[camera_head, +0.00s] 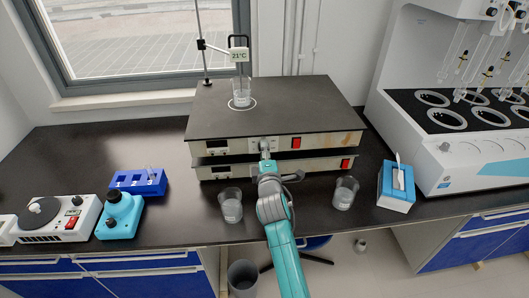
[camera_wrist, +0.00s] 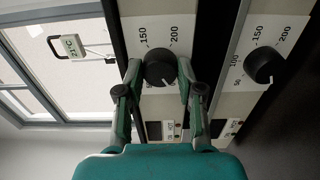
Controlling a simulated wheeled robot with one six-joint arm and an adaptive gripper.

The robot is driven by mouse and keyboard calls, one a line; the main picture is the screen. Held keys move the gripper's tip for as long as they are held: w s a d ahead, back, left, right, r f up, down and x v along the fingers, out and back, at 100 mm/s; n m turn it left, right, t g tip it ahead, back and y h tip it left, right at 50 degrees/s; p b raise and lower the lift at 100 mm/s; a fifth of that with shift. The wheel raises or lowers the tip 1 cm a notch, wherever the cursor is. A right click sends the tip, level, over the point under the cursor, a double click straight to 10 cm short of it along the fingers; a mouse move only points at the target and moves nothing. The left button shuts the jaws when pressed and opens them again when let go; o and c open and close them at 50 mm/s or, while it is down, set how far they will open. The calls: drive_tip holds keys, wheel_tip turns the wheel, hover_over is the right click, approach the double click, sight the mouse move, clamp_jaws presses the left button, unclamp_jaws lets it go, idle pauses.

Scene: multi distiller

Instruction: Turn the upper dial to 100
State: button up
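Two stacked hot plates stand on the bench, the upper one (camera_head: 215,127) above the lower one (camera_head: 214,172). In the wrist view the upper dial (camera_wrist: 160,68) is a black knob below the printed 150 and 200. Its white mark points down and slightly right, away from those numbers. My gripper (camera_wrist: 159,66) is open with one fingertip on each side of this dial; narrow gaps seem to remain, but contact is hard to judge. The 100 label is hidden near the left finger. The lower dial (camera_wrist: 264,65) is free to the right. In the head view my gripper (camera_head: 264,147) covers the upper dial.
A beaker (camera_head: 241,95) stands on the top plate beside a 21°C display (camera_head: 240,56). Red switches (camera_head: 296,142) sit right of my gripper. Two beakers (camera_head: 231,206) (camera_head: 344,193) stand on the bench on either side of my arm. A tissue box (camera_head: 396,186) is at right.

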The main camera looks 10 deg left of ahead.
drive_tip(key=shift+m, duration=0.3)
drive_tip(key=m, duration=2.3)
drive_tip(key=shift+f, duration=0.1)
idle(0.5)
drive_tip(key=o, duration=1.2)
drive_tip(key=shift+c, duration=0.2)
drive_tip(key=shift+s, duration=0.1)
drive_tip(key=v, duration=1.1)
drive_tip(key=shift+s, duration=0.35)
